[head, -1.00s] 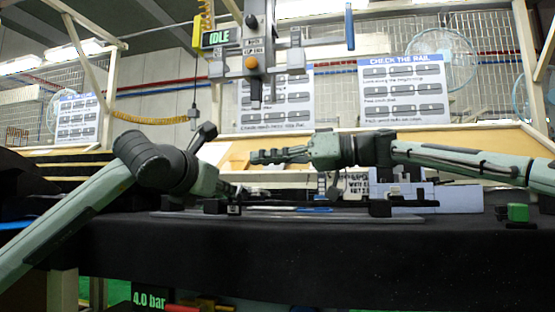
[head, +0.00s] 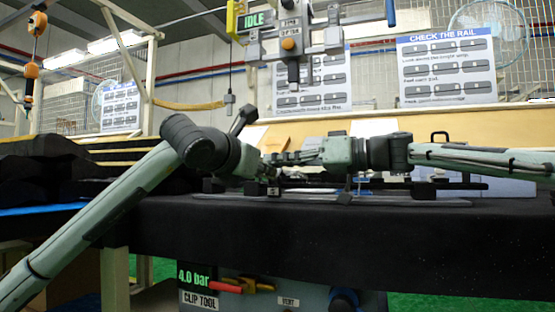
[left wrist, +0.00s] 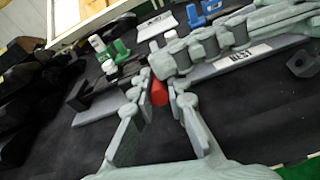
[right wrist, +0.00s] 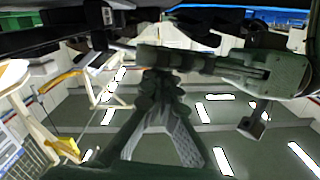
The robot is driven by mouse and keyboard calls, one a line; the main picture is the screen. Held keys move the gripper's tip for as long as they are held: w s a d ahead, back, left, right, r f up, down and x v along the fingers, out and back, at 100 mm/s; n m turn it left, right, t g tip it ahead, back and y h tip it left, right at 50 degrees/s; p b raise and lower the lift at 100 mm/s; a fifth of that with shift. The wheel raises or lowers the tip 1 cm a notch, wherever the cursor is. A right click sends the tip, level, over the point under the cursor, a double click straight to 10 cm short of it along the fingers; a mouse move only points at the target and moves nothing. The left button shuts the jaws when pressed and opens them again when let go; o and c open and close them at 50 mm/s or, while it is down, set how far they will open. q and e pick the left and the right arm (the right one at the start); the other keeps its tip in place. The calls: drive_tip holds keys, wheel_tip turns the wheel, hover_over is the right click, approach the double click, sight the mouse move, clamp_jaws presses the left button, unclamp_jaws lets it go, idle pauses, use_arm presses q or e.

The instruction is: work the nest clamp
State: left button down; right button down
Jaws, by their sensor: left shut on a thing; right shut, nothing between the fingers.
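The nest shows in the left wrist view as a grey plate with a NEST label (left wrist: 251,53), partly covered by my right gripper. A red cylindrical grip (left wrist: 159,95), which looks like the clamp's handle, stands between the fingertips of my left gripper (left wrist: 157,84), which is shut on it. The rest of the clamp is hidden. My right gripper (right wrist: 158,78) is shut and empty. In the head view the right gripper (head: 275,158) points left, low over the bench, close to the left gripper; whether it touches the clamp I cannot tell.
Green (left wrist: 121,47) and blue (left wrist: 196,16) pieces stand beyond the nest in the left wrist view. In the head view the black-covered bench (head: 330,225) has a clear front. An IDLE display (head: 254,20) hangs above, and a 4.0 bar panel (head: 196,278) sits below.

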use_arm(q)
drive_tip(key=c, duration=1.5)
unclamp_jaws()
drive_tip(key=shift+s+r, duration=0.1)
drive_tip(key=shift+s, duration=0.1)
